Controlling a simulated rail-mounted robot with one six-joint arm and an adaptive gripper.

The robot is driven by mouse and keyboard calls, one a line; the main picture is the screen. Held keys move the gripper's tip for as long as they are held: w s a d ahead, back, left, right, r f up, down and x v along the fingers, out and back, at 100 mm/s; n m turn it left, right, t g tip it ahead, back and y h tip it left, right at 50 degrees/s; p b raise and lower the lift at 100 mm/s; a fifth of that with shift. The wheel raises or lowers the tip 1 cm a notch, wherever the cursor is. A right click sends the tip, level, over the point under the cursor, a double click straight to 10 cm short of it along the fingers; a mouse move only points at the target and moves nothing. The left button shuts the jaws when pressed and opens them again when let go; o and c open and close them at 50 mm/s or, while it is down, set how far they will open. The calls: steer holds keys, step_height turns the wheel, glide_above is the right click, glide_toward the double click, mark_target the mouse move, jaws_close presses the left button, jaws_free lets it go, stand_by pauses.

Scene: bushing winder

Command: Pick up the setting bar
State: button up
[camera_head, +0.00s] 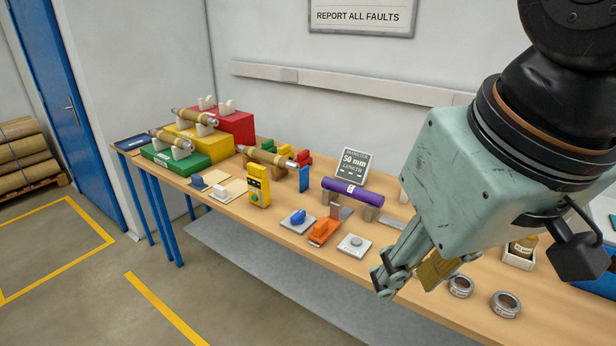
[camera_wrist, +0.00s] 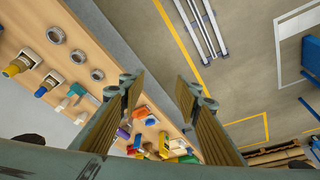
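No part is legibly marked as the setting bar, so I cannot tell for sure which one it is. A purple cylinder (camera_head: 351,193) with a white label lies across supports on the wooden bench (camera_head: 240,212), in front of a small sign reading 50 mm. It seems to show small in the wrist view (camera_wrist: 122,133). My gripper (camera_head: 412,278) hangs at the right in the head view, in front of the bench and to the right of the purple cylinder. In the wrist view my gripper (camera_wrist: 160,92) has its two fingers wide apart with nothing between them.
An orange block (camera_head: 322,231), a blue-knobbed plate (camera_head: 298,218) and a yellow box (camera_head: 258,186) stand near the bench's front edge. Grey rings (camera_head: 505,304) lie at the right. Green, yellow and red stands (camera_head: 215,140) fill the far left. Floor before the bench is clear.

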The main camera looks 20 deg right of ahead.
steer(key=o, duration=0.4)
steer(key=shift+o, duration=0.2)
